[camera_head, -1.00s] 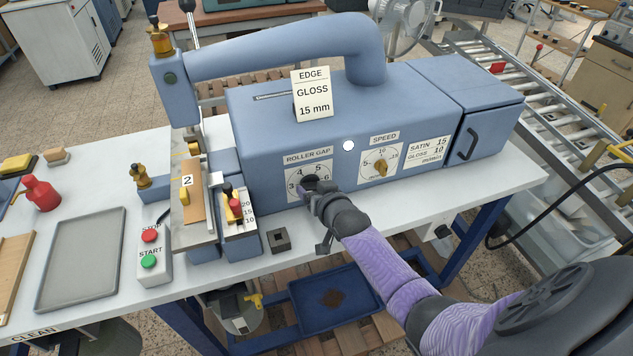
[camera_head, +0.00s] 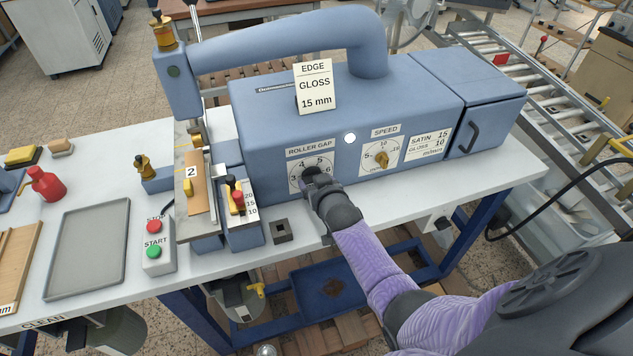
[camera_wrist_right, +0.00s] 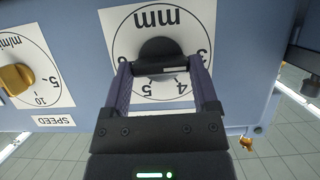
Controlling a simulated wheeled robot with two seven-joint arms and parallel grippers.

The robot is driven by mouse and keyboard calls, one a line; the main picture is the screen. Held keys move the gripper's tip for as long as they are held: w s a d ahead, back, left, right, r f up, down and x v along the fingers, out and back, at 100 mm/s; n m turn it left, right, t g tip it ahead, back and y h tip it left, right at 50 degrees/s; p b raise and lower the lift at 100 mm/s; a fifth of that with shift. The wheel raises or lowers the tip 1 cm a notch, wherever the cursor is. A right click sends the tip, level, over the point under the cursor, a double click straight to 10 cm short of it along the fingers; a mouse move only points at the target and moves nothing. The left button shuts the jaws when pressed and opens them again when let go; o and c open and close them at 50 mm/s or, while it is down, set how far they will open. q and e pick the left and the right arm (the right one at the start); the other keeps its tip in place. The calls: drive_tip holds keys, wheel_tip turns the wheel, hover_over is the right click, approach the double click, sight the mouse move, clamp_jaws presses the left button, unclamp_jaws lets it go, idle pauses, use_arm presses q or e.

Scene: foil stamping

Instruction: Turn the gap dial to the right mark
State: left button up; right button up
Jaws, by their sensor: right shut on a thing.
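The roller gap dial is a dark round knob on a white scale plate (camera_head: 298,175) on the blue machine's front; the gripper covers most of it in the head view. In the right wrist view the black knob (camera_wrist_right: 160,53) sits in the middle of its scale, which appears upside down with 3, 4 and 5 readable. My right gripper (camera_wrist_right: 163,72) is shut on this knob, one finger on each side. In the head view my right gripper (camera_head: 315,178) reaches the dial from the front. The knob's pointer is hard to make out. My left gripper is not in view.
The speed dial (camera_head: 382,157) with its yellow knob is right of the gap dial. A card reading EDGE GLOSS 15 mm (camera_head: 315,86) stands on the machine. A small dark block (camera_head: 281,231) lies on the table below. The START/STOP box (camera_head: 156,247) is at left.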

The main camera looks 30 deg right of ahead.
drive_tip(key=o, duration=1.1)
drive_tip(key=shift+s+a+r, duration=0.1)
drive_tip(key=shift+s+r, duration=0.05)
drive_tip(key=p+v, duration=0.4)
drive_tip(key=v, duration=0.5)
drive_tip(key=shift+s, duration=0.3)
